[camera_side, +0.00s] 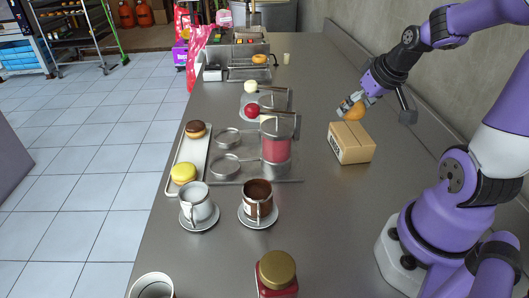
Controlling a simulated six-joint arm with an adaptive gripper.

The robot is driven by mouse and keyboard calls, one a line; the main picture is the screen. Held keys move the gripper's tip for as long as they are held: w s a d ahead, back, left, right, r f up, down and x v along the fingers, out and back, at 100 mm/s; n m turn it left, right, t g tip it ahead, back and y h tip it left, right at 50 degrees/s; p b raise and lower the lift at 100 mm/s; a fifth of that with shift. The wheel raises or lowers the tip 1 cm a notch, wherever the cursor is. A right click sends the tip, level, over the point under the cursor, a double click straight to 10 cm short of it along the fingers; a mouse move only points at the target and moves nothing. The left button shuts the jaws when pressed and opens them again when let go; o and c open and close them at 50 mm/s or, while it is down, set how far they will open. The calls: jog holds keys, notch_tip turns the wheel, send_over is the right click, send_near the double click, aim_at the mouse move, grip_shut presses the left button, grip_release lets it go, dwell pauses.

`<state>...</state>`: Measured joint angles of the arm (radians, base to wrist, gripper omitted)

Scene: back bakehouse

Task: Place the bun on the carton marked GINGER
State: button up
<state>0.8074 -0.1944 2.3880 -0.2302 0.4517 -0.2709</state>
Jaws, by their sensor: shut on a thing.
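The bun (356,112) is small, round and golden brown. My gripper (350,106) is shut on it, reaching in from the upper right. The cardboard carton (352,146) stands on the steel counter at the right. It has a dark printed label on its left end, too small to read for certain. In the picture the bun is just above the carton's far top edge. I cannot tell whether it touches the carton. The gripper fingers hide part of the bun.
Left of the carton are a red-filled jar (276,148), wire stands and two cups on saucers. A white tray (195,152) with doughnuts lies farther left. A gold-lidded jar (277,272) stands in front. The wall (440,75) runs behind the carton. Counter around the carton is clear.

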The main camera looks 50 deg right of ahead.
aim_at(350, 131)
jog(key=shift+s+d+f, duration=0.1)
jog(key=shift+d+f, duration=0.25)
jog(key=shift+d, duration=0.2)
jog(key=shift+s+d+f, duration=0.1)
jog(key=shift+d+f, duration=0.25)
jog(key=shift+d, duration=0.2)
jog(key=shift+d+f, duration=0.1)
jog(key=shift+f, duration=1.95)
jog(key=shift+f, duration=0.1)
jog(key=o, duration=1.1)
jog(key=shift+c, duration=0.2)
